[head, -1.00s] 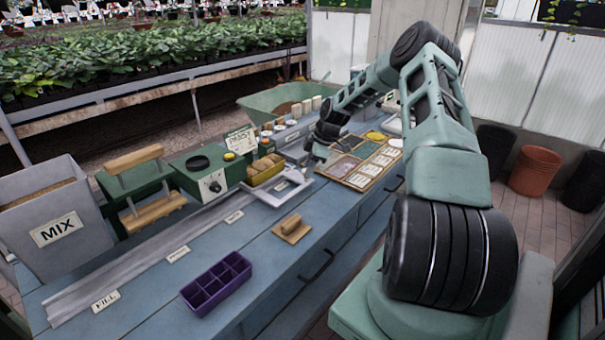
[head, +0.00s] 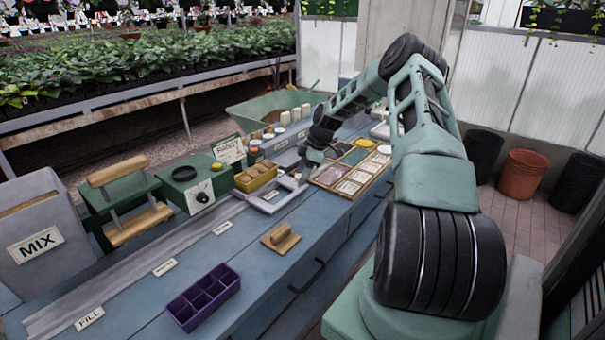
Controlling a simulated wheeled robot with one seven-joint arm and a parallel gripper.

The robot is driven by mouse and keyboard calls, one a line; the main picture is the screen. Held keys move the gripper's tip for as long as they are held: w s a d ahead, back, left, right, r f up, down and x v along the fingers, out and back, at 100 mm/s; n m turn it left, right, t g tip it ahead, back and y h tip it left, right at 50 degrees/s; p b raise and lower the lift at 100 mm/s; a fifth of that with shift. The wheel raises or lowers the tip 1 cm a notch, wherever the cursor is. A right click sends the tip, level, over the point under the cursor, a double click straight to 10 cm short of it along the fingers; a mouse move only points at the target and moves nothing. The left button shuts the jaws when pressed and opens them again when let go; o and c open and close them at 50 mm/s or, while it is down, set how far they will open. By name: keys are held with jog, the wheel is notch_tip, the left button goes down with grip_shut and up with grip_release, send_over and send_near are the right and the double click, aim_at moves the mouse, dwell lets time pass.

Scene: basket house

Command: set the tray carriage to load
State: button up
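The tray carriage (head: 268,203), a pale grey metal plate with an upright part at its right end, sits at the far end of the long grey rail (head: 125,275) on the blue bench. Small label plates line the rail. The nearest reads FILL (head: 89,319); the others, such as the middle one (head: 165,267), are too small to read surely, so I cannot tell which is load. My gripper (head: 301,178) points down at the carriage's right end, very close to its upright part. Whether it touches is unclear. Its fingers are too small and dark to judge.
A yellow bin of brown lumps (head: 257,178) stands just behind the carriage. A green machine (head: 190,185), a wooden-handled press (head: 125,205) and a grey MIX hopper (head: 40,245) line the rail's back. A purple tray (head: 203,295) and wooden block (head: 281,238) lie in front.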

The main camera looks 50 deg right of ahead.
jog(key=b+v, duration=0.2)
jog(key=v, duration=1.5)
jog(key=shift+r, duration=0.15)
jog(key=shift+s+d, duration=0.1)
jog(key=shift+s, duration=0.05)
